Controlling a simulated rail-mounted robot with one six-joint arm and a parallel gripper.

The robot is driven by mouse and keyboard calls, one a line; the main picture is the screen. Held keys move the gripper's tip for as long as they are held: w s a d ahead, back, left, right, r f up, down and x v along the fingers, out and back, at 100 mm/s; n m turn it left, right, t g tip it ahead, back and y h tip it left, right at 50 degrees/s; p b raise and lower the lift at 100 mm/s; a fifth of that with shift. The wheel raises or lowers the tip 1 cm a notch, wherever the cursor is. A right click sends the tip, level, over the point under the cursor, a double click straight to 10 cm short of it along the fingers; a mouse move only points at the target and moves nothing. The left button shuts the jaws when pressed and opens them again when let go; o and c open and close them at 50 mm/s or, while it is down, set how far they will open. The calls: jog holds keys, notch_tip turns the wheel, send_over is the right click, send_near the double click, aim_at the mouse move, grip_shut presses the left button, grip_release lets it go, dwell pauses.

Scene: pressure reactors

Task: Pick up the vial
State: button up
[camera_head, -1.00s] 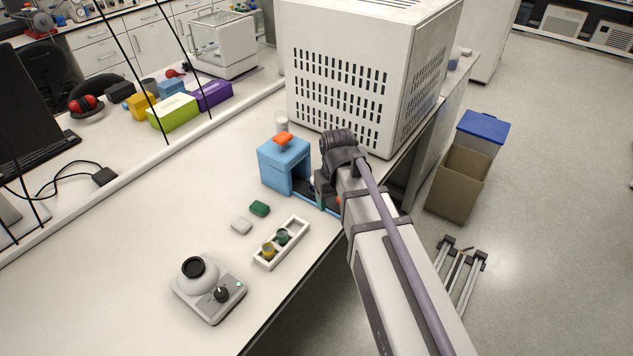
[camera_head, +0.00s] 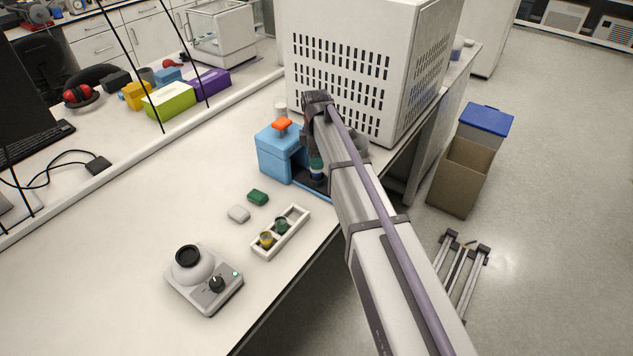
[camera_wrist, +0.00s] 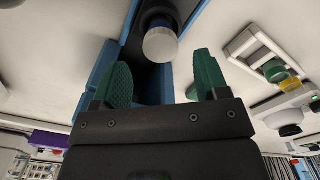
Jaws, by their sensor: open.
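A vial (camera_wrist: 160,42) with a pale round end and a blue band shows in the wrist view, at the opening of the blue press (camera_head: 280,152). My gripper (camera_wrist: 162,78) is open, with its two green fingers apart. The vial appears ahead of the gap between them, and nothing is held. In the head view my gripper (camera_head: 316,168) is beside the press's open right side, and my arm hides most of that area. The press has an orange knob on top. I cannot tell how far the fingertips are from the vial.
A white rack (camera_head: 257,254) holds a green vial (camera_head: 281,225) and a yellow vial (camera_head: 265,240). A green block (camera_head: 258,197), a grey block (camera_head: 238,214) and a grey device (camera_head: 204,281) lie nearby. A large white vented cabinet (camera_head: 350,60) stands behind my wrist.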

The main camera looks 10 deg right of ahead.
notch_tip(320, 180, down, 5)
jog(key=b, duration=0.5)
jog(key=shift+f, duration=0.2)
jog(key=shift+s+r, duration=0.1)
jog(key=shift+r, duration=0.15)
jog(key=c, duration=1.1)
notch_tip(320, 180, up, 10)
jog(key=p, duration=1)
jog(key=shift+d+r, duration=0.1)
jog(key=shift+r, duration=0.05)
